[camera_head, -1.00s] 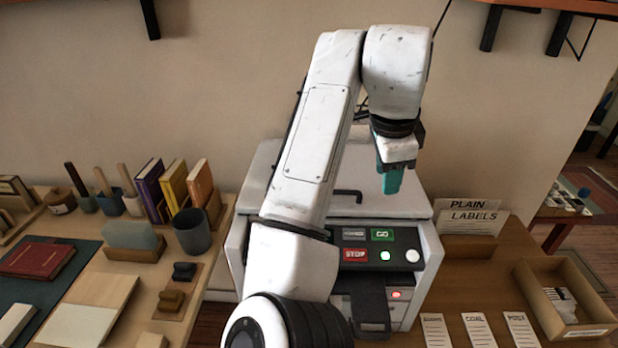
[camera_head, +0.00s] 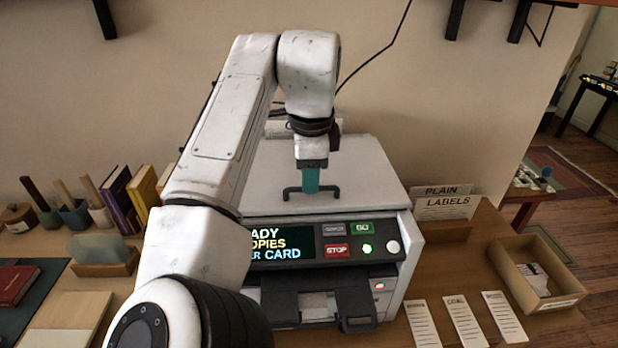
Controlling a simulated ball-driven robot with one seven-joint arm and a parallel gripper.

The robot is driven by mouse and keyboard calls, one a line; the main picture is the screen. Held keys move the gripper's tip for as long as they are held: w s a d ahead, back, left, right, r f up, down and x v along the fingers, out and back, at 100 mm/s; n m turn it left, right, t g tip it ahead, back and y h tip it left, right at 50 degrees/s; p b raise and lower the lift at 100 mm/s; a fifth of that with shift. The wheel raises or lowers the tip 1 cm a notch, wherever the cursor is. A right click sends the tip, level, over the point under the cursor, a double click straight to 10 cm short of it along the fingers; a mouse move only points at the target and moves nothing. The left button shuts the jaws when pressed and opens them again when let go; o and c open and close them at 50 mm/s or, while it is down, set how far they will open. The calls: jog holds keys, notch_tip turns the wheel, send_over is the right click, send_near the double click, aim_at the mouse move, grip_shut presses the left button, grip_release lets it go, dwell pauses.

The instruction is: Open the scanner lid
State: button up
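The scanner (camera_head: 408,262) is a pale box with a dark front panel, a GO button, a STOP button and a lit screen. Its grey lid (camera_head: 368,172) lies closed on top. A dark bar handle (camera_head: 288,193) shows near the lid's front edge. My gripper (camera_head: 311,188) points down with its teal fingers at the handle, overlapping it in the picture. I cannot tell whether the fingers touch or grip the handle, or how far apart they are. My arm hides the left part of the lid and scanner.
A plain labels stand (camera_head: 446,229), several paper cards (camera_head: 464,320) and an open cardboard box (camera_head: 508,270) lie to the right. Books (camera_head: 142,190), brushes in cups and a dark mat lie on the left table. A wall rises behind the scanner.

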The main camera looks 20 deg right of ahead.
jog(key=shift+w+f, duration=0.2)
jog(key=shift+f, duration=0.8)
jog(key=shift+d, duration=0.1)
grip_shut()
